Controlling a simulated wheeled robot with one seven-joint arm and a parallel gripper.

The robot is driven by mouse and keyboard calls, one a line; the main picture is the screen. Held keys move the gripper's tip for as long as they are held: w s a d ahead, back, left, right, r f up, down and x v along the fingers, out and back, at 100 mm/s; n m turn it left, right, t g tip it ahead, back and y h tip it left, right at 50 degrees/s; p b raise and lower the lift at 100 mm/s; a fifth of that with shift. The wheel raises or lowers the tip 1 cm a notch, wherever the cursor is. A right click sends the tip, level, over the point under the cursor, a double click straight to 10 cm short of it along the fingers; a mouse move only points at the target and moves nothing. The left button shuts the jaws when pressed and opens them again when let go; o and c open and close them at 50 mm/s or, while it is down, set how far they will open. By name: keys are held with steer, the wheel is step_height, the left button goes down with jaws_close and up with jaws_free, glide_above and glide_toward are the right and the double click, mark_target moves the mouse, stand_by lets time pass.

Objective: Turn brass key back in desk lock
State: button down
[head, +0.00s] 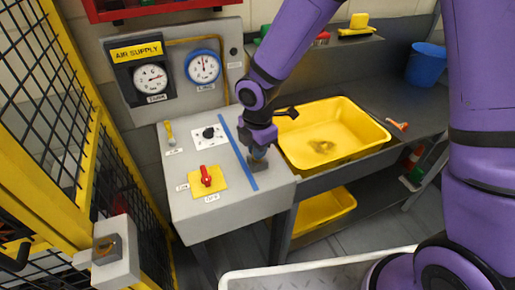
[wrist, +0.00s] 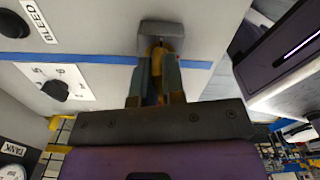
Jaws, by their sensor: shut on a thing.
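The desk lock is a small grey block (head: 258,164) on the sloped grey desk panel, just right of a blue stripe. In the wrist view the lock (wrist: 160,30) is at top centre. The brass key (wrist: 157,47) shows there as a yellow-brown piece at the lock's face, between my fingers; its turn angle is hard to tell. My gripper (head: 259,151) points down at the lock, and in the wrist view its fingers (wrist: 158,70) are closed around the key. In the head view the gripper hides the key.
The panel (head: 230,200) also carries a red switch (head: 206,177) on a yellow plate, a black knob (head: 208,133) and a yellow lever (head: 169,133). Two gauges stand behind. A yellow basin (head: 365,150) is close on the right, a mesh cage (head: 45,130) on the left.

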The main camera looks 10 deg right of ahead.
steer(key=c, duration=1.1)
jaws_free()
step_height(320, 180, up, 10)
steer(key=shift+r, duration=0.15)
steer(key=s+d+r+m+t, duration=0.1)
steer(key=s+d+r+m, duration=0.2)
steer(key=d+r+m, duration=0.4)
steer(key=s+d+r+m+t, duration=0.25)
steer(key=d+r+m, duration=0.25)
steer(key=d+r, duration=0.25)
steer(key=s+d+r+m, duration=0.1)
steer(key=s+d+m, duration=0.2)
steer(key=s+m, duration=0.1)
steer(key=s+d+r+m+t, duration=0.1)
steer(key=s+d+r+m, duration=0.1)
steer(key=s+d+m, duration=0.1)
steer(key=s+d+r+m, duration=0.1)
steer(key=s+d+m, duration=0.3)
steer(key=s+m, duration=0.1)
steer(key=shift+s+r+t, duration=0.2)
steer(key=shift+s+t, duration=0.15)
steer(key=shift+s, duration=0.2)
